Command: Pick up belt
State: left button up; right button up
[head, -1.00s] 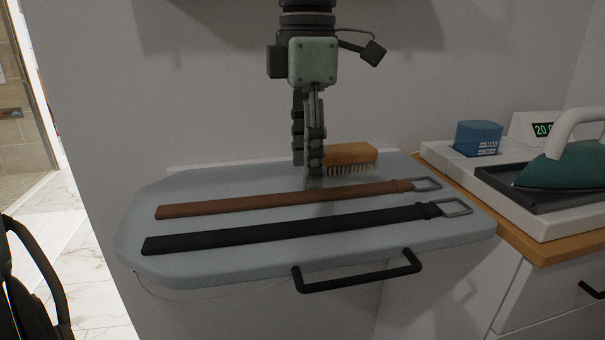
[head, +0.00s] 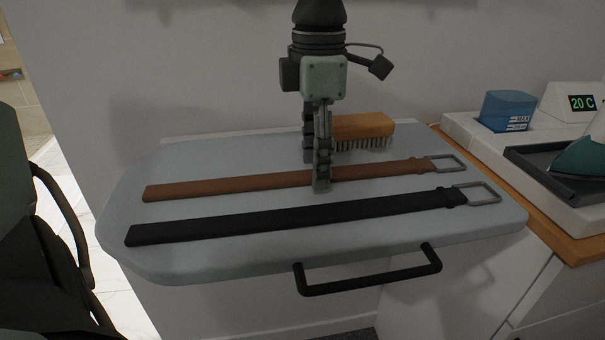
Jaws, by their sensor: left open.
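A brown belt (head: 237,185) and a black belt (head: 290,216) lie side by side across the ironing board (head: 190,256), each with a metal buckle at its right end. My left gripper (head: 315,178) points down from above at the middle of the brown belt. Its jaws are open, with the near finger in front of the belt and the other finger behind it. The near finger hides a small part of the brown belt. I cannot tell whether the fingers touch the belt or the board. My right gripper does not show.
A wooden brush (head: 362,127) stands on the board just behind the brown belt, close right of the gripper. A black handle (head: 370,279) juts from the board's front. A counter at right holds a blue container (head: 506,111) and an iron (head: 582,160).

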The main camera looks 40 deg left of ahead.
pick_arm(q)
jog(key=shift+f, duration=0.3)
grip_shut()
jog(key=shift+r, duration=0.1)
